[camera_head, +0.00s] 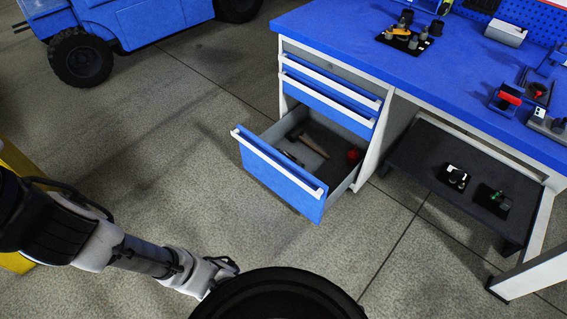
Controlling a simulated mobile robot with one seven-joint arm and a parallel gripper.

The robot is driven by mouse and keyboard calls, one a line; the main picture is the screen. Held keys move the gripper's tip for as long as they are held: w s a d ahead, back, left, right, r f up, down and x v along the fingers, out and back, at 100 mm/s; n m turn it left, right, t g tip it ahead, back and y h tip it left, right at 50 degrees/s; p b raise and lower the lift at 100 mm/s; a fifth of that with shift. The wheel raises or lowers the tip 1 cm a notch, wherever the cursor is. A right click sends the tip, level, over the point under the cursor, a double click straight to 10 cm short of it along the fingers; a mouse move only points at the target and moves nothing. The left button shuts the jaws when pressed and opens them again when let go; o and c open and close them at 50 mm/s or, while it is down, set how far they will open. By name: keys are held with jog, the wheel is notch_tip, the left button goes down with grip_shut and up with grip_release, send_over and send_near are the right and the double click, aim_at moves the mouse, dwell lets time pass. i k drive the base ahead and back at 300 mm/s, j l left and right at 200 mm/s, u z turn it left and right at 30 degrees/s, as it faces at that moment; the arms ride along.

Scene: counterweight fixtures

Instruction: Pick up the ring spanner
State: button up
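I cannot pick out the ring spanner for certain at this size. The open bottom drawer (278,168) of the blue workbench holds a long thin tool (313,144) lying slantwise, and a small pale brown piece (292,157) near the front wall. A red round item (353,155) lies at the drawer's right side. My gripper (232,266) is low over the floor, in front of the drawer and well apart from it. Its fingers are small and dark, and their opening cannot be made out. I see nothing held in it.
The blue bench top (385,62) carries a dark tray (403,41) of small parts, with more items at right. A dark lower shelf (460,185) holds two small fixtures. A blue vehicle (125,22) stands at upper left. The floor (160,150) left of the drawer is clear.

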aim_at(285, 152)
jog(key=i+l+z, duration=0.25)
jog(key=i+l, duration=0.15)
jog(key=l, duration=0.2)
jog(key=i+l+z, duration=0.25)
jog(key=i+l, duration=0.15)
jog(key=l, duration=0.2)
jog(key=u, duration=0.85)
jog(key=z, duration=0.4)
jog(key=i+j+z, duration=0.1)
jog(key=j+z, duration=0.3)
jog(key=i+j+z, duration=0.1)
jog(key=j+z, duration=0.35)
